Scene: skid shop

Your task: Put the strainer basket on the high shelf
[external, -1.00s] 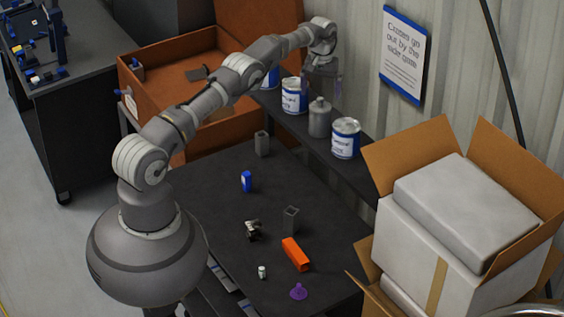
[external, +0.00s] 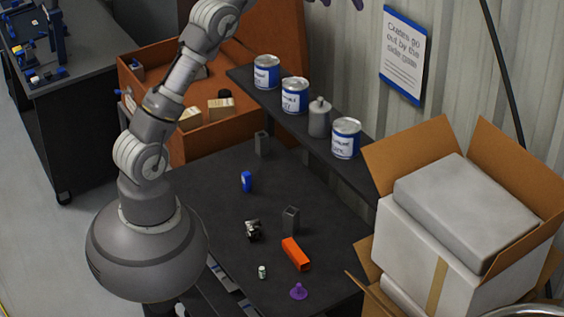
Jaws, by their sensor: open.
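The high shelf (external: 241,75) is the long black shelf along the wall, behind the dark table. It bears several blue-and-white cans and a grey bottle. My gripper (external: 335,3) shows only as purple fingertips at the top edge, above the shelf and apart from it; they look open, and the rest is cut off. I cannot pick out the strainer basket for certain. Two grey open-topped boxes stand on the table, one at the back (external: 262,144) and one nearer the middle (external: 291,220). A small silver-and-black part (external: 253,230) lies beside the nearer box.
The shelf holds a left can (external: 267,73), a middle can (external: 295,97), a bottle (external: 319,119) and a right can (external: 346,139). A blue item (external: 247,181), an orange block (external: 296,254) and a purple funnel-like piece (external: 299,292) are on the table. White boxes (external: 420,245) crowd the right.

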